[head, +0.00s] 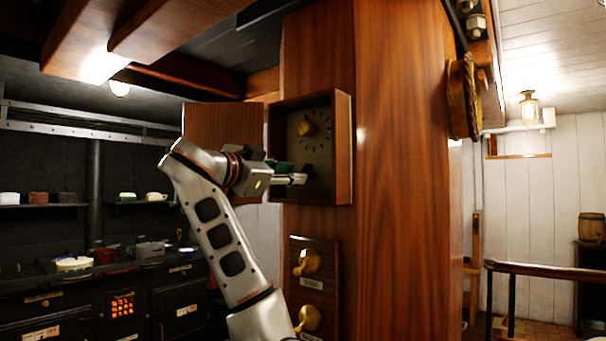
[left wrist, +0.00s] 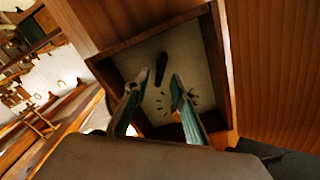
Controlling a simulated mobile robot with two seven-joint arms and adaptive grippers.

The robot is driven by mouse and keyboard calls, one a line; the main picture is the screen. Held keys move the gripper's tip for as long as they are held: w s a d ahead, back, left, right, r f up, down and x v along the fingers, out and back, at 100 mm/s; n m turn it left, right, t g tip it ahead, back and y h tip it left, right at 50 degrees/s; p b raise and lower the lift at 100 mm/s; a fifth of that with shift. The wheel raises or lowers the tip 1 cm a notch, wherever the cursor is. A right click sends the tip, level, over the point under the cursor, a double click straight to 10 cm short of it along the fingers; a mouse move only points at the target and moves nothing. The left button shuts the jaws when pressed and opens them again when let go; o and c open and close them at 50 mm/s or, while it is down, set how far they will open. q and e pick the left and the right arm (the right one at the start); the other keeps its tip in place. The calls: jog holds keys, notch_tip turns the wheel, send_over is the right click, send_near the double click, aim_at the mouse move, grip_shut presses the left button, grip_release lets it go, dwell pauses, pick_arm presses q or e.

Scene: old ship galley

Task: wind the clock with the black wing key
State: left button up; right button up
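The clock (head: 342,150) is a wooden case on the wood-panelled column, with its door (head: 222,128) swung open to the left. Its dial has dark marks and a brass piece (head: 308,128) in the head view. In the left wrist view, a dark elongated piece (left wrist: 161,68), which looks like the black wing key, stands at the dial just past the fingertips. My left gripper (head: 303,179) is at the lower part of the case opening. In the left wrist view its fingers (left wrist: 154,82) are apart with nothing visible between them. My right gripper is out of view.
Below the clock, a wooden panel (head: 328,283) carries two brass knobs. A dark stove (head: 120,300) and shelves stand at left. A railing (head: 540,270) is at right.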

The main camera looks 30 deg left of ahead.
aim_at(303, 170)
pick_arm(q)
jog(key=shift+w+d+p, duration=0.2)
jog(key=shift+w+p, duration=0.25)
jog(key=shift+w, duration=2.15)
grip_shut()
